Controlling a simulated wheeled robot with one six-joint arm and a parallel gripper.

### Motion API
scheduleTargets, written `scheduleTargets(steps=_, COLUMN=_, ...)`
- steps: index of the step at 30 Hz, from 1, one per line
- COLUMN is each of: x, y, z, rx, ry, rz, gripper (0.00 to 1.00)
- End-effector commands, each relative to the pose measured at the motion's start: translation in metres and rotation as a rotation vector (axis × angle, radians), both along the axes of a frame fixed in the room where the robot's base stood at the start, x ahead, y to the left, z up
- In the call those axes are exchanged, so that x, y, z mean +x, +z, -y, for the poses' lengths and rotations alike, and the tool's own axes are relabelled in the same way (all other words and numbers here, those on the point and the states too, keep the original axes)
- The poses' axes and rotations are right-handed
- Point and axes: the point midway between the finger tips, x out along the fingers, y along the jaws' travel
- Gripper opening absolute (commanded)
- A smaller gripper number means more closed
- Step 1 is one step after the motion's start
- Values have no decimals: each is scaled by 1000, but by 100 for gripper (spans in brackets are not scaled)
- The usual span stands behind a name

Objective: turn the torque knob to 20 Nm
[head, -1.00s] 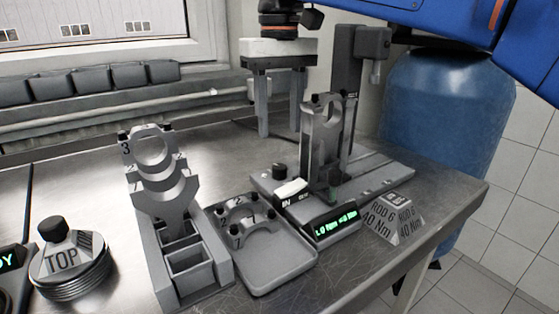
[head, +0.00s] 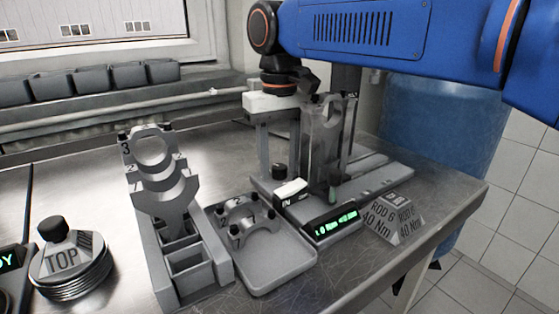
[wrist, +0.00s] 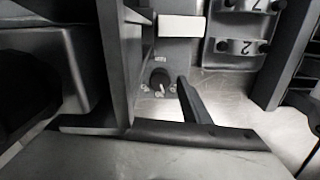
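The torque knob (head: 280,171) is a small black knob on the back left corner of the grey fixture base. In the wrist view the knob (wrist: 160,77) shows with small dial marks around it, too small to read. My gripper (head: 279,162) points down with its two grey fingers apart, one on each side of the knob in the picture. Nothing is held, and I cannot tell whether a finger touches the knob. The display (head: 331,224) on the fixture's front shows green text, partly unreadable.
A connecting rod (head: 322,140) stands upright in the fixture, close right of my gripper. A white block (head: 290,188) sits just in front of the knob. A tray of bearing caps (head: 277,272), a rod rack (head: 190,298) and a "ROD 6 40 Nm" sign (head: 392,217) stand nearby.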

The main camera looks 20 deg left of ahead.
Motion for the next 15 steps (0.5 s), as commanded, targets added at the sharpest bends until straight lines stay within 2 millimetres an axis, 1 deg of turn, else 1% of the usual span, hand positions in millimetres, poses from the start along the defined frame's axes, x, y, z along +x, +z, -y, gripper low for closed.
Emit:
scheduleTargets(steps=1, x=0, y=0, z=0, rx=0, ry=0, rz=0, gripper=32)
scheduleTargets(steps=2, x=0, y=0, z=0, rx=0, ry=0, rz=0, gripper=25)
scheduleTargets(steps=3, x=0, y=0, z=0, rx=0, ry=0, rz=0, gripper=15)
scheduleTargets(steps=5, x=0, y=0, z=0, rx=0, ry=0, rz=0, gripper=3)
scheduleTargets(steps=11, x=0, y=0, z=0, rx=0, ry=7, rz=0, gripper=3)
scheduleTargets(steps=15, x=0, y=0, z=0, rx=0, ry=44, rz=0, gripper=3)
